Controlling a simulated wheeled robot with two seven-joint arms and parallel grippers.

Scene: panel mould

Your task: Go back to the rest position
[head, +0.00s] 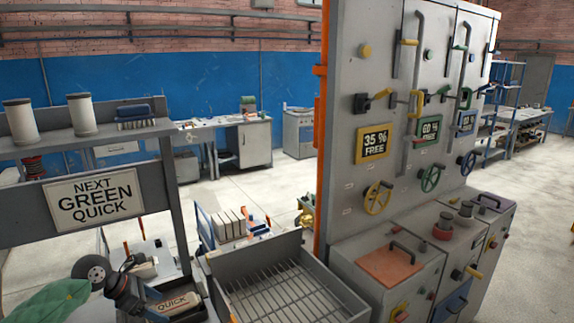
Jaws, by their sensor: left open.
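My left gripper (125,286) shows as a dark shape low at the left of the head view, beside a tray with a box labelled QUICK (172,305). It is open, and I see nothing held in it. Its fingertips are small and hard to make out against the clutter. My right gripper is out of the picture. The tall grey panel (345,120) stands at the right with yellow, green and blue handles, valve wheels and small displays. The displays read 35 % FREE (373,143) and 60 % FREE (430,130); a blue one is hard to read.
A grey slatted tray (285,290) lies in front of the panel. A shelf with a NEXT GREEN QUICK sign (93,201) stands at the left, carrying two white rolls. Open floor lies behind.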

